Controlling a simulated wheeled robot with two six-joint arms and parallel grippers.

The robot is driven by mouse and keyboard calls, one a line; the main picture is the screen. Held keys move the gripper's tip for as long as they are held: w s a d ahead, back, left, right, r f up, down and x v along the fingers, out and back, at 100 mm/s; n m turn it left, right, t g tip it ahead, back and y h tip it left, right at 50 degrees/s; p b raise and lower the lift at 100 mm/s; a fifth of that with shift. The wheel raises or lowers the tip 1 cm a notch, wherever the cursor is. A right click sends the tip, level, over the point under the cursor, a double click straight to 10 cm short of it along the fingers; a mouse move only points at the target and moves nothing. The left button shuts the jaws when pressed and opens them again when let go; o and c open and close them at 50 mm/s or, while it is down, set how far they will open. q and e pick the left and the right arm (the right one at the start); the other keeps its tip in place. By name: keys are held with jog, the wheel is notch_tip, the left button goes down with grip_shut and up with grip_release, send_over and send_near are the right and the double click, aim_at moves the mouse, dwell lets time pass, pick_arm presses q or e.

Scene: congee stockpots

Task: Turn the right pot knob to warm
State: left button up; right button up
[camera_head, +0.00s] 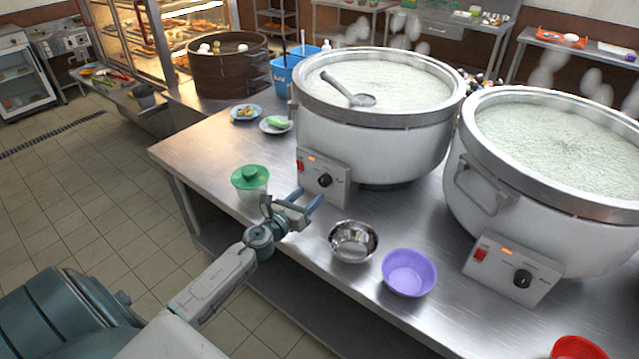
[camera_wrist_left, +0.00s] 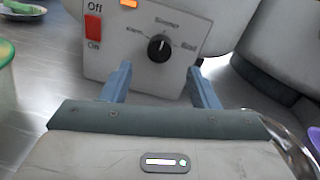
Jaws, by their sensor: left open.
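The right pot (camera_head: 470,215) is a large white stockpot of congee with a steel rim. Its control box (camera_head: 513,269) has a red switch, an orange light and a black knob (camera_head: 522,279), whose setting is too small to read. The left pot (camera_head: 345,140) has a similar box with its own black knob (camera_head: 325,181). My left gripper (camera_head: 308,196) is open and empty, just in front of the left pot's box. In the left wrist view its fingers (camera_wrist_left: 160,72) straddle below that knob (camera_wrist_left: 158,47), apart from it; the dial reads Warm, Simmer and Boil. My right gripper is out of view.
A steel bowl (camera_head: 353,241), a purple bowl (camera_head: 409,272) and a red bowl (camera_head: 578,347) stand along the counter's front. A ladle (camera_head: 350,93) rests in the left pot.

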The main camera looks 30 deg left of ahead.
aim_at(322, 184)
pick_arm(q)
jog(key=shift+w+d, duration=0.1)
jog(key=shift+w, duration=3.1)
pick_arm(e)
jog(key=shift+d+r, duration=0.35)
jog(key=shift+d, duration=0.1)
pick_arm(q)
jog(key=c, duration=1)
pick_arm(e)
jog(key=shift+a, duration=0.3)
